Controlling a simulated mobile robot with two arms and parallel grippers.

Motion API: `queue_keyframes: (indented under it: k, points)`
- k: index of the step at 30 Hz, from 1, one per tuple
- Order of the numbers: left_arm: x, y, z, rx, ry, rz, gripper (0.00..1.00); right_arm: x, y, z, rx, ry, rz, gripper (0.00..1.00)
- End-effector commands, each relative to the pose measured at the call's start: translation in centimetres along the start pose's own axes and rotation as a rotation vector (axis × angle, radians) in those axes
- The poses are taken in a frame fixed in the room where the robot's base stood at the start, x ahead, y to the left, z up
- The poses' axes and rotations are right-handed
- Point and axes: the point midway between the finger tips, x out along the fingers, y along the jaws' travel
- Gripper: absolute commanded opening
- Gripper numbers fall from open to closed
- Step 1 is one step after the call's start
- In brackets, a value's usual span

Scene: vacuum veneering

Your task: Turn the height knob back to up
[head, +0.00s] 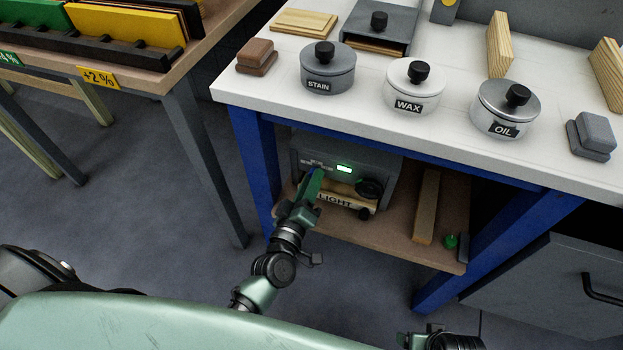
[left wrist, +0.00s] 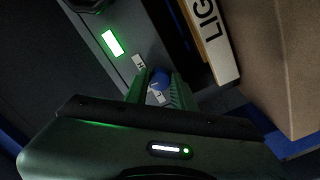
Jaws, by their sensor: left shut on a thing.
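The height knob, a small blue knob (left wrist: 160,82), sits on the front panel of a grey machine (head: 298,160) on the shelf under the bench. In the left wrist view the fingers of my left gripper (left wrist: 158,90) are closed on either side of it. In the head view my left gripper (head: 314,178) reaches the panel's left part and mostly hides the knob. A small tag with an H (left wrist: 139,62) is beside the knob; another small tag is partly covered by the fingers. The knob's exact setting is hard to read.
A lit green display (head: 344,169) and a black knob (head: 369,188) are right of my gripper. A block labelled LIGHT (head: 336,202) lies close in front of the machine. A wooden strip (head: 427,207) and a green item (head: 451,241) lie further right. The blue bench leg (head: 255,160) stands left.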

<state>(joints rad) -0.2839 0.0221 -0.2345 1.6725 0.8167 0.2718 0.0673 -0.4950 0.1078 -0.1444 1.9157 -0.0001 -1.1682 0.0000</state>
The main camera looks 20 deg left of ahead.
Motion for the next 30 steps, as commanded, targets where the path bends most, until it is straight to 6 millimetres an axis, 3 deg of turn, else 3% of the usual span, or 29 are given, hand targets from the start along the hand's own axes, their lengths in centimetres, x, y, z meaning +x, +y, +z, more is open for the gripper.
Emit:
queue_keyframes:
  k: [9, 26, 27, 28, 30]
  points:
    - [0.02, 0.01, -0.03, -0.126, 0.0, 0.0, 0.0, 0.59, -0.05, 0.29, -0.001, -0.003, -0.001, 0.82]
    - [0.02, 0.01, -0.03, -0.153, 0.0, 0.0, 0.0, 0.69, -0.11, 0.34, -0.001, -0.004, -0.002, 0.82]
    - [0.02, 0.01, -0.03, -0.153, 0.001, 0.0, 0.36, 0.69, -0.11, 0.34, -0.001, -0.004, -0.002, 0.82]
    - [0.02, 0.02, -0.03, -0.153, 0.001, 0.0, 0.44, 0.69, -0.11, 0.34, -0.001, -0.004, -0.002, 0.82]
    - [0.02, 0.02, -0.03, -0.152, 0.0, 0.0, 0.47, 0.69, -0.11, 0.33, -0.001, -0.004, -0.002, 0.82]
